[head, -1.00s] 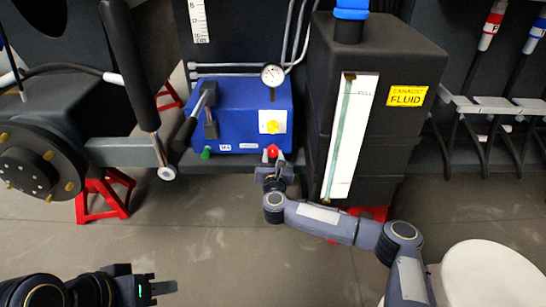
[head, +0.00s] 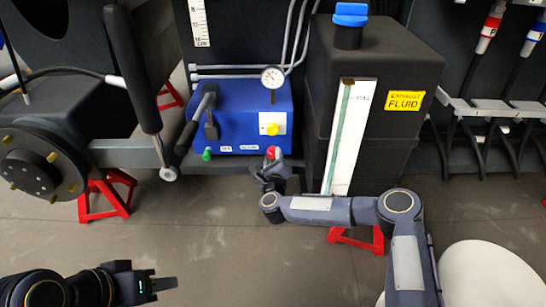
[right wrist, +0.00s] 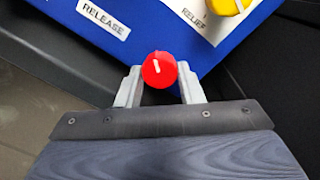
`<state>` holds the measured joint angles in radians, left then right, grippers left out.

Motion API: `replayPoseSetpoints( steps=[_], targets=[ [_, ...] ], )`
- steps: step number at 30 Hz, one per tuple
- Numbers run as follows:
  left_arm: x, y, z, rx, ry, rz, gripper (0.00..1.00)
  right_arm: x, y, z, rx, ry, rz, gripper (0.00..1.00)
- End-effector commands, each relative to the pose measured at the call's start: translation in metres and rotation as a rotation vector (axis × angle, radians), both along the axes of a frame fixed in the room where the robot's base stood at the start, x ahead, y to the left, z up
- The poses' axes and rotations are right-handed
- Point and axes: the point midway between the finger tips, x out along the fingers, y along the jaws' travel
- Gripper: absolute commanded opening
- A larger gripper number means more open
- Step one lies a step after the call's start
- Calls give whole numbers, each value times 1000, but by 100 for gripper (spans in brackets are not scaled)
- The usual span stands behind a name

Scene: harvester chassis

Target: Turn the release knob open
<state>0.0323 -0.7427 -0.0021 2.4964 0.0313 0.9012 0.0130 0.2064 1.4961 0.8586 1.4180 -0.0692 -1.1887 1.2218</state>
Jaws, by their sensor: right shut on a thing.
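The red release knob (head: 271,153) is at the lower right front of the blue pump unit (head: 240,100). My right gripper (head: 271,168) is at the knob, shut on it. In the right wrist view the red knob (right wrist: 159,70) sits between the two pale fingers of the right gripper (right wrist: 157,88). A short white mark on its face runs nearly along the picture's vertical, slightly tilted. The RELEASE label (right wrist: 103,19) is up and left of it. My left gripper (head: 164,284) is low at the left, away from the unit; its jaw gap is unclear.
A yellow knob (head: 272,129) is just above the red one, and a green knob (head: 207,154) is to the left. A black lever (head: 190,128) and a gauge (head: 272,77) stand on the unit. A black fluid tank (head: 400,60) is close on the right. Open floor lies in front.

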Motion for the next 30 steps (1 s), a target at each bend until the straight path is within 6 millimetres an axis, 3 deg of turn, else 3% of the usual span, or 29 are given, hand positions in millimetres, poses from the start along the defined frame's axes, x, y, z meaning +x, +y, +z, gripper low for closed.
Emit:
replayPoseSetpoints(
  steps=[30],
  targets=[
    [0, 0, 7, 0, 0, 0, 36, 0, 1, 0, -968, 0, -1, 11]
  ],
)
